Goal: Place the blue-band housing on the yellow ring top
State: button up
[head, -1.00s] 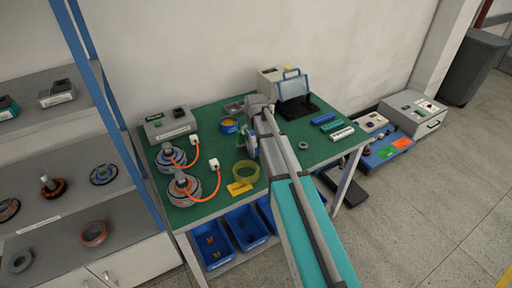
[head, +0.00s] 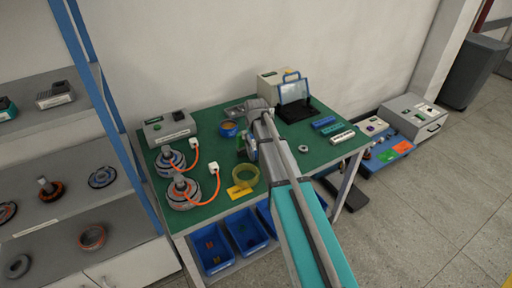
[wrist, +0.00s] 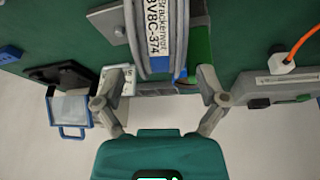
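The blue-band housing (wrist: 155,40) is a grey drum with a thin blue band and a white label reading "BVBC-374". It is large in the wrist view, with its rims running up and down, between the two fingers of my gripper (wrist: 167,85). In the head view the housing (head: 241,150) hangs on edge under my gripper, mostly covered by the arm. The yellow ring (head: 246,184) lies on the green bench mat just in front of it, its top open and empty. A yellow card lies beside the ring.
Two grey motors (head: 183,194) with orange cables stand left on the mat (head: 222,180). A blue round container (head: 228,129) is close behind the gripper. A grey box (head: 170,130), a clear-screened device (head: 294,92) and a small grey ring (head: 303,148) are also there.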

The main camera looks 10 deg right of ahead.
jog(key=c, duration=1)
jog(key=shift+c, duration=0.2)
jog(key=shift+r+p, duration=0.25)
jog(key=shift+p, duration=0.05)
grip_shut()
notch_tip(320, 180, up, 2)
jog(key=shift+r+p, duration=0.2)
jog(key=shift+p, duration=0.95)
jog(key=s+d+r+p, duration=0.9)
jog(key=s+r+p, duration=0.1)
jog(key=shift+d, duration=0.3)
